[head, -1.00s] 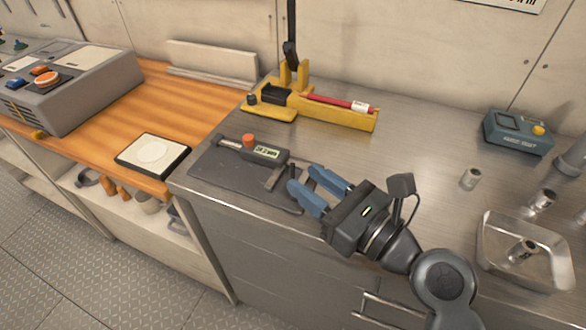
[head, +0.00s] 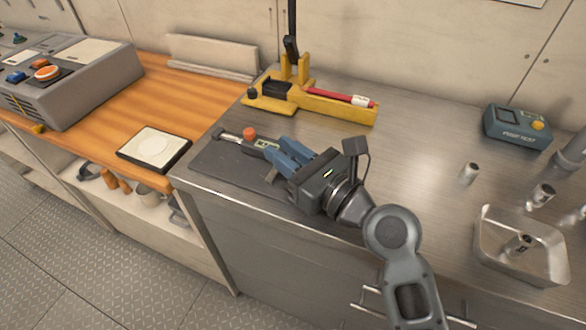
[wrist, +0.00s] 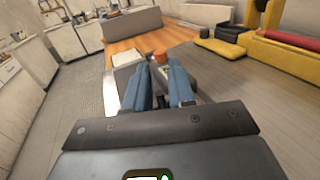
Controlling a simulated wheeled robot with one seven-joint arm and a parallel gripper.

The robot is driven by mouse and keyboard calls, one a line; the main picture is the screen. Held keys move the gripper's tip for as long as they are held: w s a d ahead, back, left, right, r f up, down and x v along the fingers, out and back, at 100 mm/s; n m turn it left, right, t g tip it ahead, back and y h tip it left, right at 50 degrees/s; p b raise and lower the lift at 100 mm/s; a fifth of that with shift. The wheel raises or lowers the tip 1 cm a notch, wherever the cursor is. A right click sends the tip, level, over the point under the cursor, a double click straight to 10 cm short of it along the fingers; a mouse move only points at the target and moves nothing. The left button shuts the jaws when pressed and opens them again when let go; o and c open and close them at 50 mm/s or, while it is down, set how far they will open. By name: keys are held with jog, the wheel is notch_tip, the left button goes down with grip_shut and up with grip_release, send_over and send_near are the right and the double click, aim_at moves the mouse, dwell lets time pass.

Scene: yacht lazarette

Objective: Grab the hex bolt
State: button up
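I cannot clearly make out a hex bolt. A digital caliper (head: 232,137) lies on a dark mat (head: 214,163) at the left end of the steel counter. A short orange cylinder (head: 249,132) stands by the caliper; it also shows beyond my fingertips in the wrist view (wrist: 160,53). My gripper (head: 272,158) is over the mat's right side, its blue fingers apart and pointing toward the caliper. The fingers hide part of the caliper. In the wrist view a gap shows between the fingers (wrist: 162,82), with nothing seen gripped. Whether they touch anything is unclear.
A yellow holder (head: 340,108) with a red pen-like tool stands behind. Small metal cylinders (head: 469,173) and a metal tray (head: 495,255) holding another are at right, near a teal meter (head: 515,128). A white pad (head: 153,147) lies on the wooden bench. The counter's middle is clear.

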grip_shut()
